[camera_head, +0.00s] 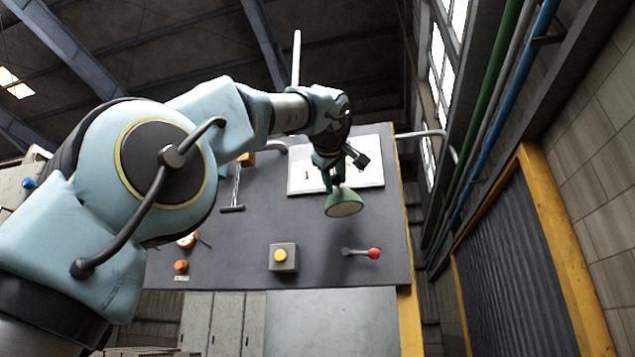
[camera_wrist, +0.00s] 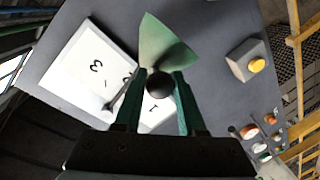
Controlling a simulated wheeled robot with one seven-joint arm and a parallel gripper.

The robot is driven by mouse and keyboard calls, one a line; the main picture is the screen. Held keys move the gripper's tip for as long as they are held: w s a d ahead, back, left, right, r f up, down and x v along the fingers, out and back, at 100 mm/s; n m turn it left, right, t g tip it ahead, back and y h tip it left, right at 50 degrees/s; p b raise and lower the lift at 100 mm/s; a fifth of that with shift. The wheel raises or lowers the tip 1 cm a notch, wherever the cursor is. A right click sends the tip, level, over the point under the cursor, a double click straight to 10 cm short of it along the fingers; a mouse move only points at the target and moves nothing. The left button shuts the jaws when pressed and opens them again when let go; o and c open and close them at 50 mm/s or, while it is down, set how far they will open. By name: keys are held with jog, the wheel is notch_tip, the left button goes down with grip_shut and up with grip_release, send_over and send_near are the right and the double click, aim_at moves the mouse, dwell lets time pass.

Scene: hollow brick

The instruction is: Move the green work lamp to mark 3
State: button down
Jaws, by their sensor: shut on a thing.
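The green work lamp (camera_head: 344,203) hangs from my gripper (camera_head: 337,182) in the head view, in front of the white board (camera_head: 371,160). In the wrist view the lamp's green shade (camera_wrist: 164,42) extends beyond my gripper (camera_wrist: 160,84), whose fingers are shut on the lamp around a dark round part. The lamp appears held off the surface, though its exact clearance cannot be told. Mark 3 (camera_wrist: 96,66) is printed on the white board, left of the lamp in the wrist view. Mark 1 (camera_head: 306,175) shows in the head view; another mark is partly hidden by the gripper.
A grey box with a yellow button (camera_head: 283,257) and a red-knobbed lever (camera_head: 373,253) stand on the dark table (camera_head: 330,262). A T-shaped tool (camera_head: 234,195) and small red and orange items (camera_head: 181,266) lie at left. Bare table lies between them.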

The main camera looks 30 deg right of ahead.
jog(key=s+d+r+n+g+p, duration=0.1)
jog(key=s+d+r+n+p, duration=0.2)
jog(key=s+d+n+p, duration=0.1)
jog(key=shift+s+d+r+n+h, duration=0.4)
jog(key=shift+s+d+n, duration=0.3)
jog(key=shift+d, duration=0.25)
jog(key=shift+s, duration=0.1)
jog(key=c, duration=0.5)
grip_release()
jog(key=b+v, duration=0.3)
jog(key=v, duration=0.7)
jog(key=shift+s+a+r, duration=0.1)
jog(key=shift+s+a, duration=0.15)
jog(key=shift+a, duration=0.1)
